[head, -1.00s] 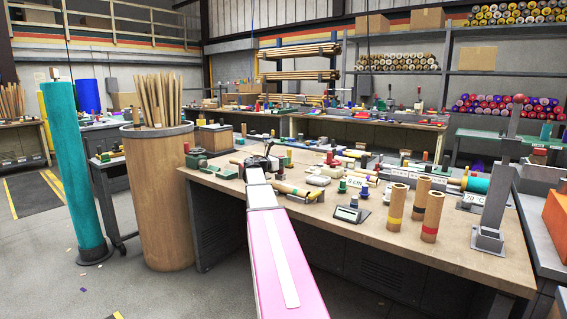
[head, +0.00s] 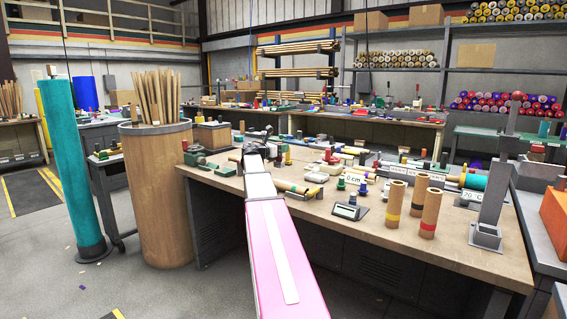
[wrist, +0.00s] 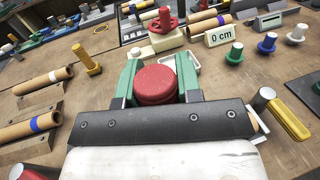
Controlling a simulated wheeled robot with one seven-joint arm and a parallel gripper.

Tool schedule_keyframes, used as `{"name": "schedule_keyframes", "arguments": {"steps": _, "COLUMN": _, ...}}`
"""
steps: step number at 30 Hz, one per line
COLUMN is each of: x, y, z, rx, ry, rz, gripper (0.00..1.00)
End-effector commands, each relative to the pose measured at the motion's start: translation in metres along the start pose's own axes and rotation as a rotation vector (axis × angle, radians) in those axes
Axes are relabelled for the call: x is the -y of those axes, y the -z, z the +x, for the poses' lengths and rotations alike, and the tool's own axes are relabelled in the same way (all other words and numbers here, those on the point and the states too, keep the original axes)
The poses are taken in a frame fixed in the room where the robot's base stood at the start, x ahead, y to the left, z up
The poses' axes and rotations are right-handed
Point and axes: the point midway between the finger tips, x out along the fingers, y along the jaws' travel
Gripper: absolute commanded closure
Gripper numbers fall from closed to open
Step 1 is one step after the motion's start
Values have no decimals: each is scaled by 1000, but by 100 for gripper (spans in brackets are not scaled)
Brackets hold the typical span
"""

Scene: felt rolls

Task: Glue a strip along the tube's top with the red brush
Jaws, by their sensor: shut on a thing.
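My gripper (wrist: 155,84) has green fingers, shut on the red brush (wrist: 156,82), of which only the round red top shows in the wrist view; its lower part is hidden. In the head view my gripper (head: 257,140) is above the far left part of the workbench, and the brush cannot be made out there. A brown tube with a blue band (wrist: 28,128) lies at the left of the wrist view. Another tube with a white and blue band (wrist: 42,82) lies behind it. I cannot tell which tube the task means.
Ahead are a white fixture with a red wheel (wrist: 163,28) and a "0 cm" sign (wrist: 224,35). A yellow peg (wrist: 85,58) stands at left. A yellow block (wrist: 290,118) is close at right. Upright tubes (head: 417,195) stand at the bench's right.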

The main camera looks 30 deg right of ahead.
Motion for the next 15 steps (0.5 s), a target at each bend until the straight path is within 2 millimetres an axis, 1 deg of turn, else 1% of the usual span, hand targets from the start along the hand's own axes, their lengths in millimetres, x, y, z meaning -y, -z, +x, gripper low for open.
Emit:
{"name": "schedule_keyframes", "arguments": {"steps": 10, "x": -1, "y": 0, "z": -1, "rx": 2, "ry": 0, "rz": 0, "gripper": 91}}
{"name": "schedule_keyframes", "arguments": {"steps": 15, "x": -14, "y": 4, "z": -9, "rx": 27, "ry": 0, "rz": 6, "gripper": 91}}
